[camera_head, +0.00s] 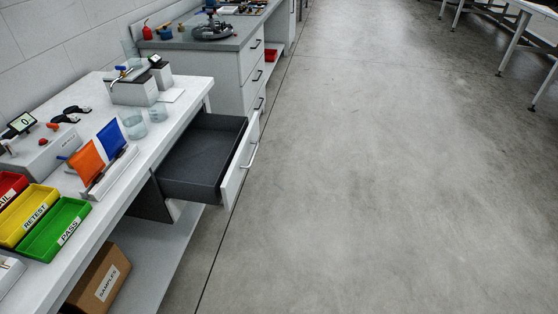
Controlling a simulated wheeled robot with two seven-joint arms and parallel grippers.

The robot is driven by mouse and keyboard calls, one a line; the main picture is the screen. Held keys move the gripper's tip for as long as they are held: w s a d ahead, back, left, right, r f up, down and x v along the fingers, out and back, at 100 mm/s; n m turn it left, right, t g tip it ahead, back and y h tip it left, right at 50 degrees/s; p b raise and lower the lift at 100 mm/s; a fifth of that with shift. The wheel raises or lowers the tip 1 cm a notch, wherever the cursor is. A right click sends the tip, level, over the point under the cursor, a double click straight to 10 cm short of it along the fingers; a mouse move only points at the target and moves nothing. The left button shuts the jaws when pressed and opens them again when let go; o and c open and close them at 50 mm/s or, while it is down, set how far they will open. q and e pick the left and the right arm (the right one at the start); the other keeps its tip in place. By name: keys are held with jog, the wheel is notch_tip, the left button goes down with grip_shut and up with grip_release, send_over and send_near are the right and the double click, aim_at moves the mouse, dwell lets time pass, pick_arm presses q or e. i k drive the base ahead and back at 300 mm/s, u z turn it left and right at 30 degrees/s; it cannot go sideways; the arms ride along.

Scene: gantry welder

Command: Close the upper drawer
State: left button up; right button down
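The upper drawer (198,183) is pulled well out from under the white workbench (180,120). Its dark grey inside looks empty. Its white front (238,165) faces right toward the aisle and carries a pale bar handle (250,155). Neither of my grippers shows in the head view, so nothing of mine is seen touching the drawer.
A cardboard box (98,282) sits on the lower shelf. A second bench (215,40) stands behind. The concrete floor (380,170) at right is clear.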

aim_at(208, 164)
jog(key=u, duration=0.25)
jog(key=i, duration=1)
jog(key=u, duration=0.6)
